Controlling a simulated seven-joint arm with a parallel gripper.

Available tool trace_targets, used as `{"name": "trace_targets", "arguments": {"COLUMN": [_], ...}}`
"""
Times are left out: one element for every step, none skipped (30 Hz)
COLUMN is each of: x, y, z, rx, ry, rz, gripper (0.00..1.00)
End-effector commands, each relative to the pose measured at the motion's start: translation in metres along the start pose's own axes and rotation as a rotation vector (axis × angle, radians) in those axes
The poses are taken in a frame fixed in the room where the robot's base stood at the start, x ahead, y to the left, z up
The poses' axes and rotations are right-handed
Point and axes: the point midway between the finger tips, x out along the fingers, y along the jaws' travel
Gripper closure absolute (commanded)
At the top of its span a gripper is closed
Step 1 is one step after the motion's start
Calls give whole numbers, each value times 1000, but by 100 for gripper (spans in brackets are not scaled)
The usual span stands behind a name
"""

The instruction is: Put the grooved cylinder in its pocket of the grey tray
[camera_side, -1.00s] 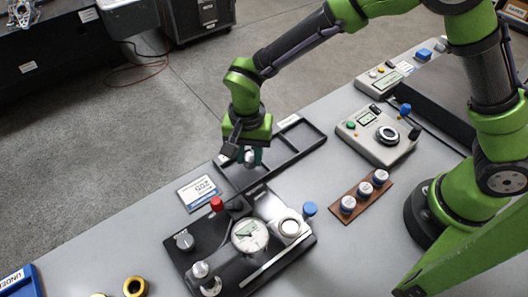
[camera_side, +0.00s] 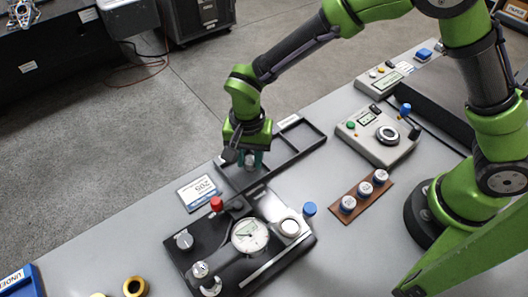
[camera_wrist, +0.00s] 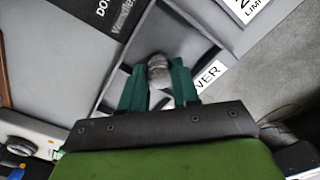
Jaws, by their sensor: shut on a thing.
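My gripper (camera_side: 252,160) is shut on the grooved cylinder (camera_side: 250,163), a small silvery piece held between two green fingers. In the wrist view the cylinder (camera_wrist: 158,70) shows between the fingertips of my gripper (camera_wrist: 158,82). The grey tray (camera_side: 306,146) has a dark rim and several pockets in a row. The gripper and cylinder are over the left-hand pocket of the tray in the side view. The wrist view shows a tray wall (camera_wrist: 123,60) close to the fingers. The fingers partly hide the cylinder, and I cannot tell whether it touches the pocket floor.
A black gauge fixture (camera_side: 240,245) with a dial and red knob (camera_side: 216,204) stands just in front of the tray. A label card (camera_side: 199,192) lies to its left. A grey control box (camera_side: 377,137) and a brown holder with several capped pieces (camera_side: 365,194) stand to the right.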

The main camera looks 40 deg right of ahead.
Motion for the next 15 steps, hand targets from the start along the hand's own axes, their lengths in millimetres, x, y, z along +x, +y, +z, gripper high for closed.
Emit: {"name": "trace_targets", "arguments": {"x": [1, 1, 2, 2, 2, 3, 3, 4, 4, 4, 4, 5, 5, 5, 5], "y": [0, 0, 0, 0, 0, 0, 0, 0, 0, 0, 0, 0, 0, 0, 0], "z": [0, 0, 0, 0, 0, 0, 0, 0, 0, 0, 0, 0, 0, 0, 0], "rx": [0, 0, 0, 0, 0, 0, 0, 0, 0, 0, 0, 0, 0, 0, 0], "ry": [0, 0, 0, 0, 0, 0, 0, 0, 0, 0, 0, 0, 0, 0, 0], "rz": [1, 1, 1, 1, 1, 1, 1, 1, 0, 0, 0, 0, 0, 0, 0], "gripper": [100, 100, 100, 100, 100, 100, 100, 100, 100, 100, 100, 100, 100, 100, 100]}}
